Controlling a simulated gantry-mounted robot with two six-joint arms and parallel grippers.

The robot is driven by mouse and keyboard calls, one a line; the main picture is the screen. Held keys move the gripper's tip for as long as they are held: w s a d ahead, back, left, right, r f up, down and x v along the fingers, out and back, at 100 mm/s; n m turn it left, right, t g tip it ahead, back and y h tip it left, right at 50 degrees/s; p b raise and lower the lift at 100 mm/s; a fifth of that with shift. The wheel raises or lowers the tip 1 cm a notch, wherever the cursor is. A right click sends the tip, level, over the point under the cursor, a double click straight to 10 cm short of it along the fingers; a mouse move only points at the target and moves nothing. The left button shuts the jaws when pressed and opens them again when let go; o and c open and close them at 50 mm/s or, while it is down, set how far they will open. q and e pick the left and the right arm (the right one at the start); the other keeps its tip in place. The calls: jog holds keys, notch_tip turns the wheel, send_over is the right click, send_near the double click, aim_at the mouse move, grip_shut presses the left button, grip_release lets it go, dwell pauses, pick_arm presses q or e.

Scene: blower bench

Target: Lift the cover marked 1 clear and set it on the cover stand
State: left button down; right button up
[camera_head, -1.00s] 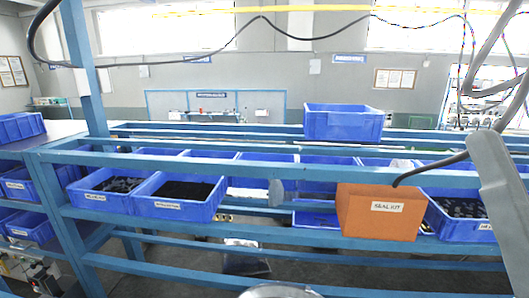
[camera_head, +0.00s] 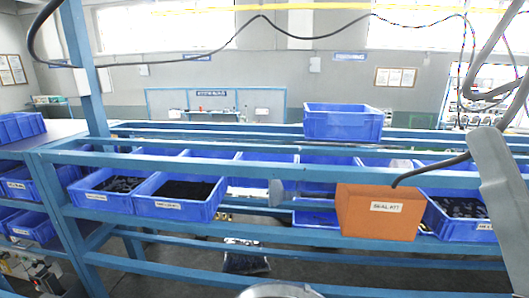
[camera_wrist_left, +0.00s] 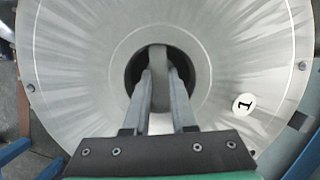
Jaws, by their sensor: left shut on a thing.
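The cover marked 1 (camera_wrist_left: 85,60) is a large round brushed-metal disc that fills most of the left wrist view. Its white round tag with the number 1 (camera_wrist_left: 243,104) is on the right side, and small bolts show near its rim. My left gripper (camera_wrist_left: 159,78) reaches over the dark round opening at the disc's middle. Its two fingers are shut on a grey upright grip piece there. I cannot tell whether the cover is seated or raised. My right gripper is not in view. I cannot make out the cover stand in either view.
Blue rails of a rack (camera_head: 300,172) cross the head view. Blue parts bins (camera_head: 178,208), an orange seal kit box (camera_head: 380,222) and a blue crate (camera_head: 343,122) stand on it. A dark cable hangs above. A blue bar (camera_wrist_left: 304,160) lies beside the disc at lower right.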

pick_arm(q)
jog(key=shift+r+t, duration=0.3)
jog(key=shift+r, duration=1.35)
dwell(3.1)
dwell(0.9)
jog(key=c, duration=0.7)
grip_release()
